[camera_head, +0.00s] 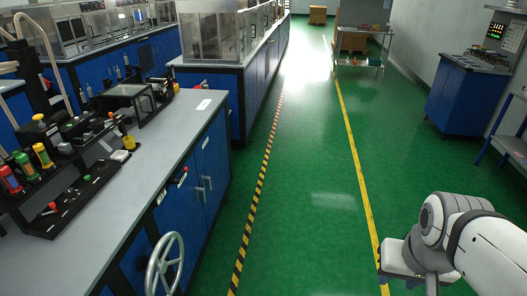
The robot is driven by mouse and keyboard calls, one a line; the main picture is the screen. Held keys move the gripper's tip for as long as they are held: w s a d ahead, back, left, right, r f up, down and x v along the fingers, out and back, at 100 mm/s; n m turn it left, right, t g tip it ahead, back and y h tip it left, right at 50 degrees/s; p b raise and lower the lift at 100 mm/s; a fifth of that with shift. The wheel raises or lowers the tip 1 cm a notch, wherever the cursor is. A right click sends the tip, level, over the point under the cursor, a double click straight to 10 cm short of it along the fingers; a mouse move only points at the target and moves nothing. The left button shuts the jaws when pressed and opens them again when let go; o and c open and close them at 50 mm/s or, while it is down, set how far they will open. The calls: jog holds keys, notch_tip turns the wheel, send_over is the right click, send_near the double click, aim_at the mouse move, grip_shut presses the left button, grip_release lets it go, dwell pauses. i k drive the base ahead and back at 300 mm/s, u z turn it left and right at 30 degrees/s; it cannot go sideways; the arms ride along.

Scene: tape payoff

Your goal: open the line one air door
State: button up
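A bench (150,150) with a grey top and blue front stands on the left. Its blue doors (207,160) look shut and carry upright metal handles (206,187). A small red-tipped lever (181,177) sits on the front near the top edge, and a grey handwheel (166,265) stands out below. No label readable here tells which door is the line one air door. My gripper (389,264) is at the lower right, over the green floor, far from the bench and touching nothing I can see. Its fingers are too small and turned away to judge.
Clear green floor (310,200) lies between the bench and my arm, with a black-and-yellow stripe (255,200) and a yellow line (355,150). A blue console (465,95) stands at right, a metal cart (360,45) at the back. Coloured tools and racks (70,190) crowd the bench top.

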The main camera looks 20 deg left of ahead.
aim_at(181, 211)
jog(key=u, duration=0.15)
jog(key=i, duration=1.5)
jog(key=u, duration=0.85)
jog(key=i, duration=0.55)
jog(key=u, duration=0.4)
jog(key=k, duration=0.7)
jog(key=u, duration=0.25)
jog(key=i, duration=0.7)
jog(key=z, duration=0.15)
